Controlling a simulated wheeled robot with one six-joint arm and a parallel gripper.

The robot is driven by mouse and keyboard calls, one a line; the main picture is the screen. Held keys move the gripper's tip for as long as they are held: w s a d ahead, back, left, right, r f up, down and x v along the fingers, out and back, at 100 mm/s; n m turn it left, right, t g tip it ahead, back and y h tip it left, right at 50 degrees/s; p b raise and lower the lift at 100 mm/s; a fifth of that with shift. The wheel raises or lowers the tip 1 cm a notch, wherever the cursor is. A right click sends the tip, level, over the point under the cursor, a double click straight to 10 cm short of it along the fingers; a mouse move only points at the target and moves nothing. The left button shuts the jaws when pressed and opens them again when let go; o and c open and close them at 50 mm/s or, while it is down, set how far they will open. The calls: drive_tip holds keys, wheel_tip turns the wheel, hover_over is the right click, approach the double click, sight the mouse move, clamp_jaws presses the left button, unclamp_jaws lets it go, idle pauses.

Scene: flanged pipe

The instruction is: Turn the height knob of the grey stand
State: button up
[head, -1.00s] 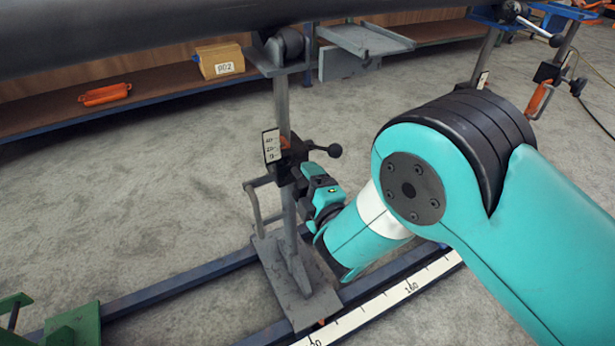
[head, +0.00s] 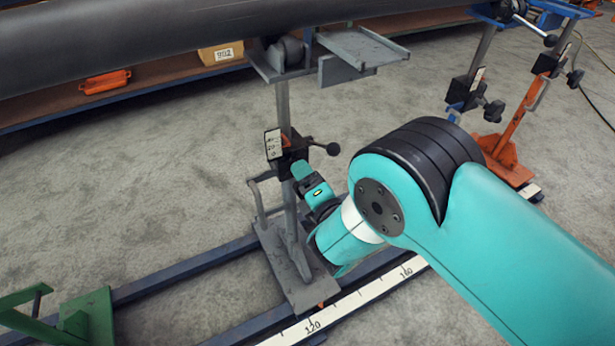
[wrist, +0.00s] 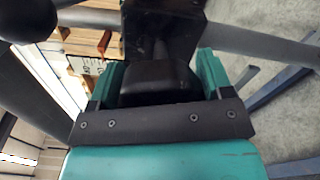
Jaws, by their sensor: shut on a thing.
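The grey stand (head: 284,110) stands upright on rails, with a roller at its top under the dark pipe (head: 150,40). A black clamp block with a small white scale (head: 273,144) and a ball-ended lever (head: 331,149) sits midway up its post. In the head view my gripper (head: 303,172) is at the post just below this block, and its fingertips are partly hidden. In the wrist view the teal fingers of my gripper (wrist: 160,82) are on both sides of the black height knob (wrist: 155,78), shut on it. The knob is hidden in the head view.
A flat grey bracket (head: 362,50) juts out at the stand's top right. A white ruler strip (head: 350,305) runs along the rails. An orange stand (head: 508,135) is at the right and a green frame (head: 85,318) at the lower left.

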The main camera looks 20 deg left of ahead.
drive_tip(key=shift+s, duration=0.1)
drive_tip(key=o, duration=0.9)
drive_tip(key=shift+d+f+b, duration=0.1)
drive_tip(key=shift+f+b, duration=0.1)
drive_tip(key=shift+b, duration=0.25)
drive_tip(key=shift+s+d+f+b, duration=0.1)
drive_tip(key=shift+d+f+b, duration=0.05)
drive_tip(key=shift+b, duration=0.5)
drive_tip(key=b, duration=0.3)
drive_tip(key=shift+s+d+f, duration=0.2)
drive_tip(key=shift+s+d, duration=0.15)
drive_tip(key=shift+r+b+v, duration=0.15)
drive_tip(key=shift+b+v, duration=2.5)
drive_tip(key=shift+b, duration=1.25)
drive_tip(key=shift+r+b+v, duration=0.2)
drive_tip(key=shift+b+v, duration=2.45)
drive_tip(key=shift+b, duration=1.25)
drive_tip(key=shift+r+b+v, duration=0.15)
drive_tip(key=shift+b+v, duration=2.55)
drive_tip(key=shift+b, duration=1.2)
